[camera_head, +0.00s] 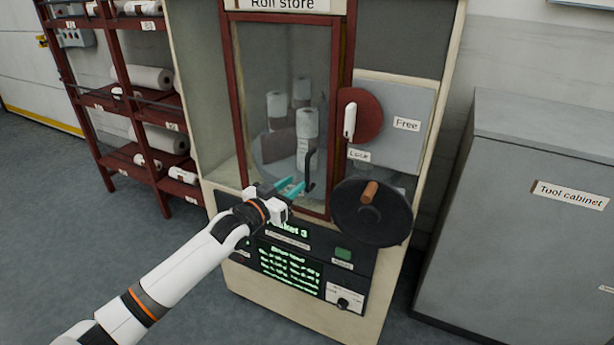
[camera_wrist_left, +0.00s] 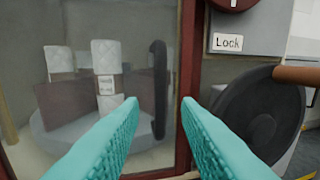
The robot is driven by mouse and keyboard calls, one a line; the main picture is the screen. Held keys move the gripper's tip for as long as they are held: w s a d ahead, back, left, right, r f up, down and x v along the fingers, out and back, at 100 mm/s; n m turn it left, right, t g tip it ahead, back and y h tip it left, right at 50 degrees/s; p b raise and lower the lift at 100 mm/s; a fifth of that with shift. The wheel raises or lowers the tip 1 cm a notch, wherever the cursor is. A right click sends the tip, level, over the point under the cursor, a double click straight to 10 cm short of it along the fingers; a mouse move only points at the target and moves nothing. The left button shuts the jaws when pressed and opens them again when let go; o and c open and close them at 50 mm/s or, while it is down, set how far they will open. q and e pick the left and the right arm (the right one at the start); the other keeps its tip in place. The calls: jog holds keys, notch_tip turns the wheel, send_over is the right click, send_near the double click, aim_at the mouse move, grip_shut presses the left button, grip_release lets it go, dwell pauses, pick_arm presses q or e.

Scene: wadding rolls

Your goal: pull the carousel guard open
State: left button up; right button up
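The carousel guard is a glazed door in a dark red frame (camera_head: 335,90), closed on the roll store. Its upright black handle (camera_head: 311,170) is near the lower right of the glass. My left gripper (camera_head: 292,187) is in front of the guard, just left of the handle's lower part, with its teal fingers apart. In the left wrist view the handle (camera_wrist_left: 159,90) shows between the two open fingertips (camera_wrist_left: 160,108), beyond them; no contact is visible. A red disc (camera_head: 372,115) with an upright white lever (camera_head: 350,121) is right of the guard, by Free and Lock labels.
A black handwheel (camera_head: 372,213) with an orange knob (camera_head: 369,192) stands out right of the handle. A control panel (camera_head: 290,268) is below. White rolls (camera_head: 307,125) stand on the carousel behind the glass. A tool cabinet (camera_head: 530,240) is at right, a red rack (camera_head: 125,75) at left.

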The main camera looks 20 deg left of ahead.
aim_at(306, 176)
pick_arm(q)
jog(key=x, duration=0.6)
jog(key=shift+w+d, duration=0.1)
jog(key=shift+w, duration=0.15)
grip_shut()
